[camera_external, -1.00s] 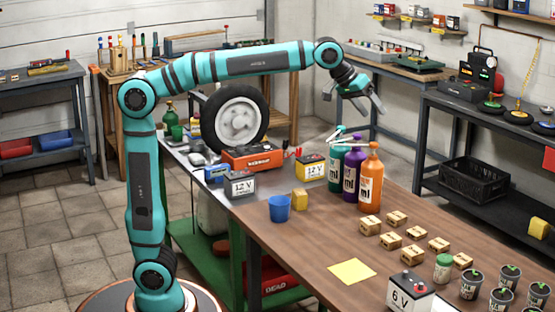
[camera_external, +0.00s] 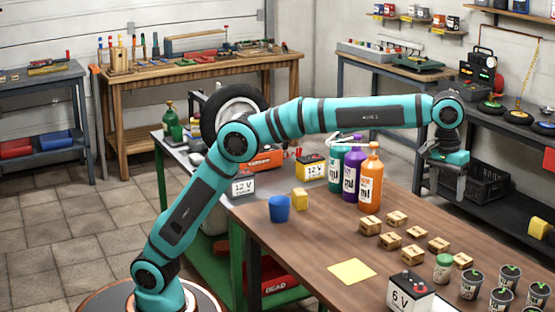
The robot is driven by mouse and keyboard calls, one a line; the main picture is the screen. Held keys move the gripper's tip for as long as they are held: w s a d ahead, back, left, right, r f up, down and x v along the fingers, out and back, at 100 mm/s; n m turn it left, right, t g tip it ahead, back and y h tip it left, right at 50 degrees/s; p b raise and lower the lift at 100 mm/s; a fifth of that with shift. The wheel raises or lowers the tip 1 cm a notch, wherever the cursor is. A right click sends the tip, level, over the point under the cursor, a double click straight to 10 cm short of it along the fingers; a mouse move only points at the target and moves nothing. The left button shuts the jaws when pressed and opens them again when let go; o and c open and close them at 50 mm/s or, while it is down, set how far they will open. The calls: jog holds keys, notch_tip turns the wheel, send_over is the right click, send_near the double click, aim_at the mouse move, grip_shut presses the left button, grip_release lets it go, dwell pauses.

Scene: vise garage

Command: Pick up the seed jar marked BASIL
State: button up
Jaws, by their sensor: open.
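A small jar with a green lid (camera_external: 443,267) stands upright on the brown wooden table, among small boxes and near the black pots. Its label is too small to read, so I cannot tell whether it says BASIL. No other similar jar is plain to see. My gripper (camera_external: 447,190) points down, open and empty, in the air above the table's far right part. In the picture it is well above the jar, apart from it.
Several small cardboard boxes (camera_external: 389,240) lie around the jar. A 6 V battery (camera_external: 409,293) is close in front. Several seedling pots (camera_external: 471,285) stand to the right. Tall bottles (camera_external: 370,180) stand at the back. The table is clear around the yellow sheet (camera_external: 351,271).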

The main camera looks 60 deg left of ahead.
send_over(446, 257)
notch_tip(446, 257, down, 3)
jog(key=shift+g+y, duration=0.4)
notch_tip(446, 257, down, 18)
jog(key=shift+r, duration=0.2)
jog(key=shift+c, duration=0.2)
jog(key=c, duration=1)
